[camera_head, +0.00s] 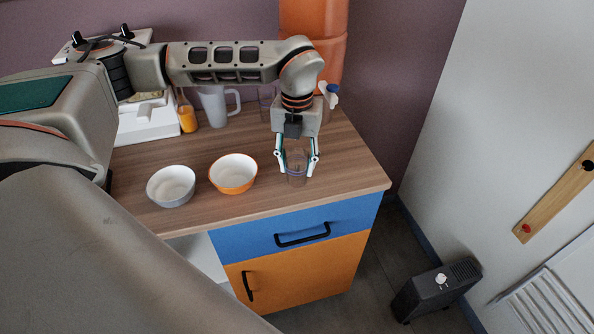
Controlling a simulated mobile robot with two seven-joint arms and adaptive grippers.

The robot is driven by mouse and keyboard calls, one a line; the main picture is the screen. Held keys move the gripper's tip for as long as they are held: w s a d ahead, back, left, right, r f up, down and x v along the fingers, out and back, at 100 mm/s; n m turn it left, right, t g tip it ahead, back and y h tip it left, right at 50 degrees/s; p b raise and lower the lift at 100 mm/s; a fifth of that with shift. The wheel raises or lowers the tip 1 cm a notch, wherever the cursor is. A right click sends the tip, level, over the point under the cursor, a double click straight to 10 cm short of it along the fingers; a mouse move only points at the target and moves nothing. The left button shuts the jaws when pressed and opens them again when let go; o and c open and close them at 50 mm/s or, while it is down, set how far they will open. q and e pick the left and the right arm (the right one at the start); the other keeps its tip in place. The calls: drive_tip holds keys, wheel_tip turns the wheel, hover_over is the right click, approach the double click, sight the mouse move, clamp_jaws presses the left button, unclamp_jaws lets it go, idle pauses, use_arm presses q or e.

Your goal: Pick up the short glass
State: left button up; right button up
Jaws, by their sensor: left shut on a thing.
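The short glass (296,177) is a small clear tumbler near the front right of the wooden counter. My left gripper (296,167) comes down over it from above, with one finger on each side of the glass. The fingers are shut on it. The glass is upright, and I cannot tell whether its base touches the counter. My right gripper is not in view.
An orange-and-white bowl (233,174) and a grey bowl (171,186) stand left of the glass. Behind are a pale jug (216,104), an orange-filled glass (187,118) and a large orange container (330,62). The counter's right end is clear.

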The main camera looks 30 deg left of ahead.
use_arm(q)
drive_tip(key=shift+r, duration=0.15)
wheel_tip(320, 180, up, 20)
drive_tip(key=m, duration=1.2)
hover_over(303, 181)
wheel_tip(303, 181, down, 5)
drive_tip(key=s+d+f+m, duration=0.1)
drive_tip(key=f+m, duration=0.4)
drive_tip(key=m, duration=0.9)
drive_tip(key=s+d+f+m, duration=0.2)
drive_tip(key=f+m, duration=0.4)
drive_tip(key=m, duration=0.8)
drive_tip(key=shift+d+f+p, duration=0.3)
drive_tip(key=shift+d+p, duration=0.1)
drive_tip(key=shift+d, duration=0.5)
drive_tip(key=shift+s, duration=0.15)
